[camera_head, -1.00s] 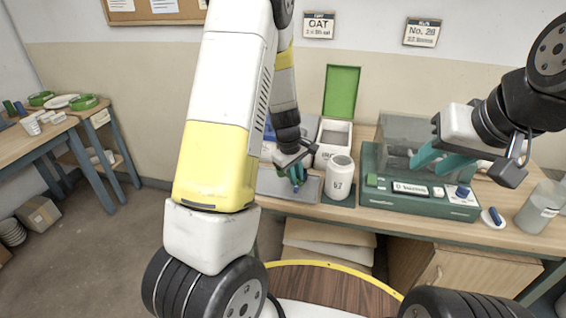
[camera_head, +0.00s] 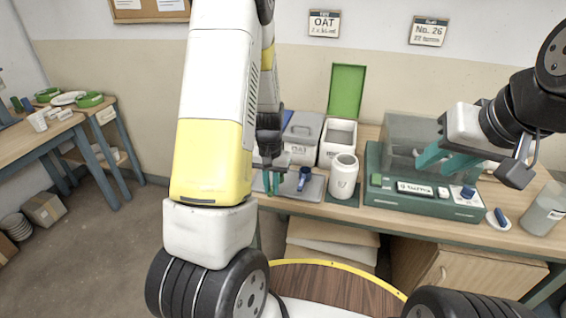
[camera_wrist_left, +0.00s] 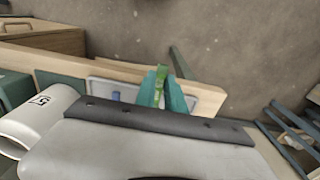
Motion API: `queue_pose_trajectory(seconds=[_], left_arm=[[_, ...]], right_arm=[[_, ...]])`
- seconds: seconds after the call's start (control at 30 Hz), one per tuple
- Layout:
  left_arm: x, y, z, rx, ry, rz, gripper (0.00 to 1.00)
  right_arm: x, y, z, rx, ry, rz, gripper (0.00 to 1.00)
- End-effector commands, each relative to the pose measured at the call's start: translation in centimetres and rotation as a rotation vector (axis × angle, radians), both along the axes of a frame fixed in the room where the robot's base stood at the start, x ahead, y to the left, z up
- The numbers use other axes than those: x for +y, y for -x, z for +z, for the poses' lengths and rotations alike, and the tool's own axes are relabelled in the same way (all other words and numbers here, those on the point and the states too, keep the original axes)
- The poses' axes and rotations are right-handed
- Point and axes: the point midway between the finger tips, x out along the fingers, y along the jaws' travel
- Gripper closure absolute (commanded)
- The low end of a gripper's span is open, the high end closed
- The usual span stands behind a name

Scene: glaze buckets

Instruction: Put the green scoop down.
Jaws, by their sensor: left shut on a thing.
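My left gripper (camera_head: 270,183) is over the left part of the grey tray (camera_head: 317,190) at the bench's front. In the left wrist view its teal fingers (camera_wrist_left: 162,92) are shut on the green scoop (camera_wrist_left: 160,84), of which only a narrow green part shows between them. In the head view the scoop is hidden by the fingers and arm. I cannot tell whether it touches the tray. A blue scoop (camera_head: 304,178) stands on the tray to the right of the gripper. My right gripper (camera_head: 445,163) is open and empty in front of the clear-walled scale.
A white jar (camera_head: 343,177) stands right of the tray. Behind are a grey-lidded bin (camera_head: 302,133) and an open bin with a raised green lid (camera_head: 346,91). The green scale (camera_head: 420,196) fills the right side, with a bottle (camera_head: 543,208) beyond.

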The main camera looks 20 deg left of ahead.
Motion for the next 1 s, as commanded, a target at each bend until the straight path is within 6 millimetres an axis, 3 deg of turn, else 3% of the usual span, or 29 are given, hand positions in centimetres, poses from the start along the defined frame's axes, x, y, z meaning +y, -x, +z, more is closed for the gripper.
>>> queue_pose_trajectory(seconds=[0.2, 0.37, 0.63, 0.8, 1.0], left_arm=[[2.3, -5.5, -0.6, -0.001, 0.000, 0.003, 1.00], [3.3, -8.1, -0.9, -0.001, 0.000, 0.003, 1.00], [4.1, -9.9, -1.1, 0.001, 0.001, 0.003, 1.00], [4.0, -9.7, -4.0, 0.003, 0.001, 0.003, 1.00], [4.0, -9.8, -4.5, -0.001, 0.001, 0.003, 1.00]], right_arm=[[0.0, 0.0, 0.0, 0.000, 0.000, 0.000, 0.68], [0.0, 0.0, 0.0, 0.000, 0.000, 0.000, 0.68], [0.0, 0.0, 0.0, 0.000, 0.000, 0.000, 0.68], [0.0, 0.0, 0.0, 0.000, 0.000, 0.000, 0.68], [0.0, 0.0, 0.0, 0.000, 0.000, 0.000, 0.68]])
